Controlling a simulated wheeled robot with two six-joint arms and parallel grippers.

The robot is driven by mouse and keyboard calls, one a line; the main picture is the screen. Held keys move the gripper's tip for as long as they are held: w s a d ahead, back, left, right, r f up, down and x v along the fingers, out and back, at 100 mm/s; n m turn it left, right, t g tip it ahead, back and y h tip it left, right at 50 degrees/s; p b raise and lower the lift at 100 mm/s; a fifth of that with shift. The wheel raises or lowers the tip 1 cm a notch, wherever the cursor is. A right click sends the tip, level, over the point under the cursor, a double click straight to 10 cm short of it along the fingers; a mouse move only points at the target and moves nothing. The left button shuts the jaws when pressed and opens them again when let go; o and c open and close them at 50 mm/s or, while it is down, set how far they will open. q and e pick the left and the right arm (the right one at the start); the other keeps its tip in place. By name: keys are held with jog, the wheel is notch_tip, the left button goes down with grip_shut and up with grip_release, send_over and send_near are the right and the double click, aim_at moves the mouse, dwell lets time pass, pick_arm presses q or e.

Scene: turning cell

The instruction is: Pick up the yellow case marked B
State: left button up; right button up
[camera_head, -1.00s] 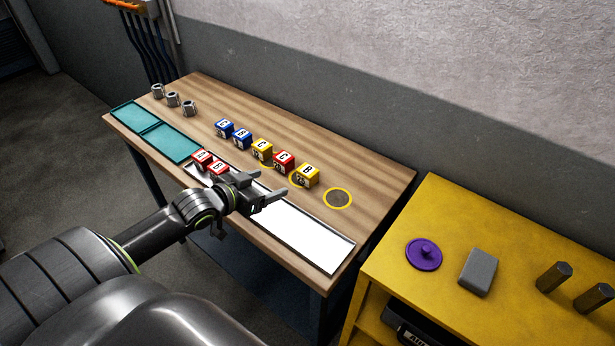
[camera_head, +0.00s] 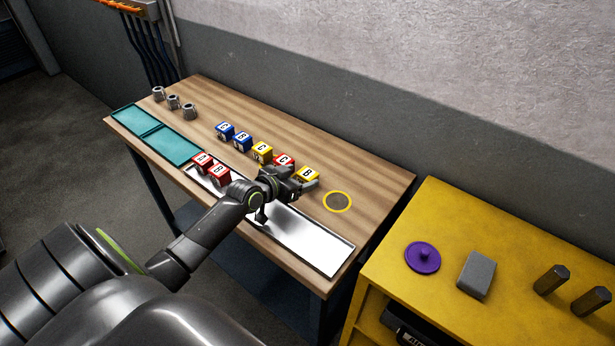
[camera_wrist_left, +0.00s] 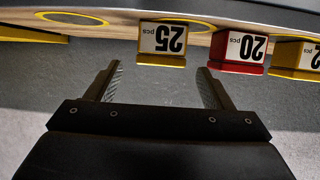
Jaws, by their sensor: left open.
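The yellow case marked B (camera_head: 308,173) stands on the wooden table at the right end of a row of cases. My left gripper (camera_head: 302,180) is at its near side and partly covers it in the head view. In the left wrist view, upside down, a yellow case labelled 25 pcs (camera_wrist_left: 162,43) appears ahead, in line with the gap between the open, empty fingers of this gripper (camera_wrist_left: 158,70). The case looks to be just beyond the fingertips; contact is not visible. My right gripper is not in view.
A red case marked C (camera_head: 284,160) stands close to the left of it, then a yellow case marked C (camera_head: 262,152) and two blue cases. A yellow ring (camera_head: 338,201) is marked on the table to the right.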

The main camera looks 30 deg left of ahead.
pick_arm(q)
jog(key=shift+x, duration=1.05)
jog(key=c, duration=1.2)
jog(key=shift+o, duration=0.2)
jog(key=shift+r, duration=0.1)
